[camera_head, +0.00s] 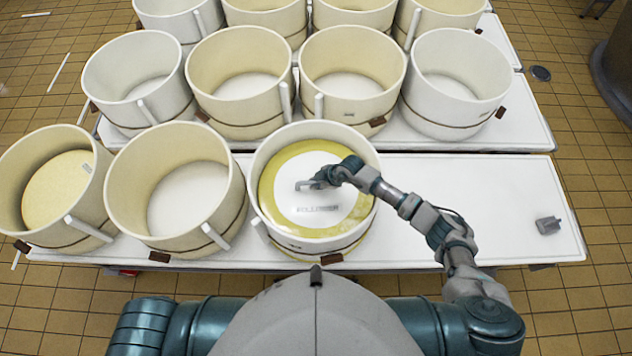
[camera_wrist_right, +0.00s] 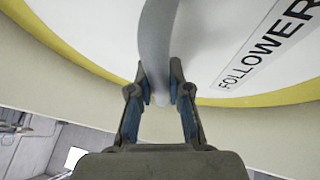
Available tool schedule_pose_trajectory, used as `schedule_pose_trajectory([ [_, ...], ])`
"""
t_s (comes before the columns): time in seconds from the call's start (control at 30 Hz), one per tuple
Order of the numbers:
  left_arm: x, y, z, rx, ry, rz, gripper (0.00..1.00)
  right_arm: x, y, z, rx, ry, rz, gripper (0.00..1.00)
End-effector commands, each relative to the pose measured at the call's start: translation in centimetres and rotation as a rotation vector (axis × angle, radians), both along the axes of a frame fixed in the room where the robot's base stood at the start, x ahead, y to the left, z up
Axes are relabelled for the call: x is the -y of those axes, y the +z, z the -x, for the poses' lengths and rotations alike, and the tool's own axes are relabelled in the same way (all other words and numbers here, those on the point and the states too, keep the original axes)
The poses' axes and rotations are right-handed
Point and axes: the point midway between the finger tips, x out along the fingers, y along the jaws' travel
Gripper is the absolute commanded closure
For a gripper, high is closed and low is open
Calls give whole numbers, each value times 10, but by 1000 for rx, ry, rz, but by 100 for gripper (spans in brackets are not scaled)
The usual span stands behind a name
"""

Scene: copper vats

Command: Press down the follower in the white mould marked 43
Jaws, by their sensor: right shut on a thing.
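The follower (camera_head: 280,206), a white disc with a yellow rim, lies inside a white mould (camera_head: 368,157) at the near middle of the table in the head view. A number on this mould is too small to read. My right gripper (camera_head: 314,183) reaches into the mould from the right. In the wrist view the right gripper (camera_wrist_right: 161,88) is shut on the follower's grey handle (camera_wrist_right: 154,35). The word FOLLOWER shows on a label (camera_wrist_right: 262,48) beside it. The follower sits below the mould's rim. My left gripper is out of view.
Two more moulds stand to the left: an empty cream one (camera_head: 140,190) and one with a yellow disc (camera_head: 62,187) inside. Rows of empty moulds stand behind. The white table (camera_head: 480,195) is clear to the right, except for a small grey object (camera_head: 548,225).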

Motion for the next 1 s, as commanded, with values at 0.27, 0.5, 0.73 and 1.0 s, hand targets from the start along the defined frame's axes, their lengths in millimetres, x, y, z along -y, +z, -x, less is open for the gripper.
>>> schedule_pose_trajectory([
  [0.27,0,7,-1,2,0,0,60,5,-7,6,-17,0,16,100],
  [0.5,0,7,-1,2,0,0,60,5,-8,6,-17,0,16,100],
  [0.73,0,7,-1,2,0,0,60,3,-6,5,-15,0,13,54],
  [1.0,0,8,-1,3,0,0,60,2,-1,3,-6,1,7,54],
])
